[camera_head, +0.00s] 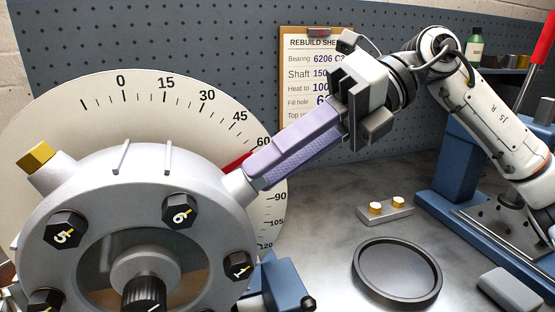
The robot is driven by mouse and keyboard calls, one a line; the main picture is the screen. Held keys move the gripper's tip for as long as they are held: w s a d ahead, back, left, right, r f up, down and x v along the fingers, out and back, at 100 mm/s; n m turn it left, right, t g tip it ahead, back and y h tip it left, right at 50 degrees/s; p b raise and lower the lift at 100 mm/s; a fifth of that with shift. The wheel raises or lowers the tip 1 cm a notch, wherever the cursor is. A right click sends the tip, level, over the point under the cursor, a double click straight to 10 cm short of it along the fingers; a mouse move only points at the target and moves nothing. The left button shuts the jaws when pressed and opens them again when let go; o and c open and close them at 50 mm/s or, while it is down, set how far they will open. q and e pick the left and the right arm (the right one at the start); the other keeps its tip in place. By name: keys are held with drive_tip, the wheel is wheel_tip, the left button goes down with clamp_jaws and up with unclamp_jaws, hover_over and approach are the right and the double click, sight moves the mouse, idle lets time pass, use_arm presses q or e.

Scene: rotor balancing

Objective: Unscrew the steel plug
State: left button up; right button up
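The round grey housing (85,185) fills the lower left, with black hex bolts marked with numbers around its face. A brass plug (36,157) sits on a boss at its upper left. My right gripper (352,108) is shut on a purple tool (296,146) with a textured body. The tool slopes down to the left, and its lower end meets a light grey boss (239,187) on the housing's upper right. No steel plug can be made out; the tool's end hides whatever sits at the mouth of that boss. My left gripper is not in view.
A white dial (70,101) stands behind the housing, with a red pointer (236,162) near 60. A blue press frame (452,160) stands right.

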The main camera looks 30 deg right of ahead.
drive_tip(key=c, duration=0.3)
use_arm(q)
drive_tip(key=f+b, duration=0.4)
drive_tip(key=b, duration=0.2)
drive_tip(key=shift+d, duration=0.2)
use_arm(e)
drive_tip(key=n, duration=1.8)
drive_tip(key=shift+c, duration=0.2)
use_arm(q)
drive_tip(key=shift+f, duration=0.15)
use_arm(e)
drive_tip(key=shift+n, duration=0.3)
